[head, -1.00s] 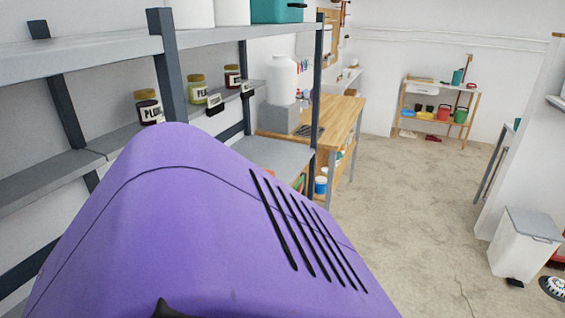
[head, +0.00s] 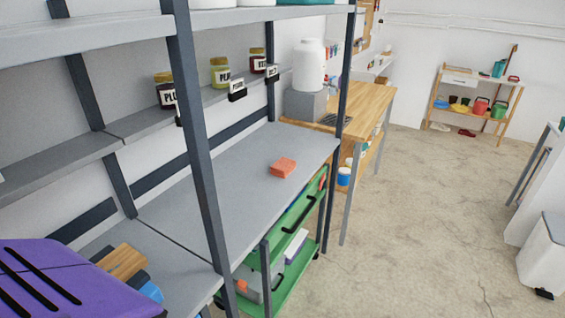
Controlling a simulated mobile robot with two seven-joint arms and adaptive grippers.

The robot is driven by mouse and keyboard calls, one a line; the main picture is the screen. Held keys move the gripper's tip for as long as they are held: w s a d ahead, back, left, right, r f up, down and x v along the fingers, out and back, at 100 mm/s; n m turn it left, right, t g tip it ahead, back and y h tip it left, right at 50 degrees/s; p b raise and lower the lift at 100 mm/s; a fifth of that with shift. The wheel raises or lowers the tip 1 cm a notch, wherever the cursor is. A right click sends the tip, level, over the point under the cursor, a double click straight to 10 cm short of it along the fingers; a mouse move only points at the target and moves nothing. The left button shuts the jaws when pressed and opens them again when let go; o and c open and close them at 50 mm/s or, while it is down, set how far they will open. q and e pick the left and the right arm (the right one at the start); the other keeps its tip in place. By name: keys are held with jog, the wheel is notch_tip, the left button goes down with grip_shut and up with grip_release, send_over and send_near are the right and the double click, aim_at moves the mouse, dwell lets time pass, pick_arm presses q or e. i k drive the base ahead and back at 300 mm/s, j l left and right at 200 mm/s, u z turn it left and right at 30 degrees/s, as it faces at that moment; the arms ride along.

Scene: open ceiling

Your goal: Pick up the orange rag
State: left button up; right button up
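The orange rag (head: 283,168) is a small folded square. It lies flat on the grey worktop (head: 225,185) of the shelving unit, toward its far end and near the right front edge. Nothing touches it or covers it. Neither of my grippers shows in the head view.
A dark post (head: 198,150) rises in front of the worktop, left of the rag. Jars (head: 220,73) stand on the shelf behind. A green cart (head: 285,250) sits under the worktop. A purple slotted body (head: 60,270) fills the lower left.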

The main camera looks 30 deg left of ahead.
aim_at(281, 168)
jog(key=u, duration=1.05)
jog(key=i+l+z, duration=0.1)
jog(key=i+l, duration=0.5)
jog(key=l, duration=0.2)
jog(key=i+l, duration=0.6)
jog(key=l, duration=0.15)
jog(key=z, duration=0.05)
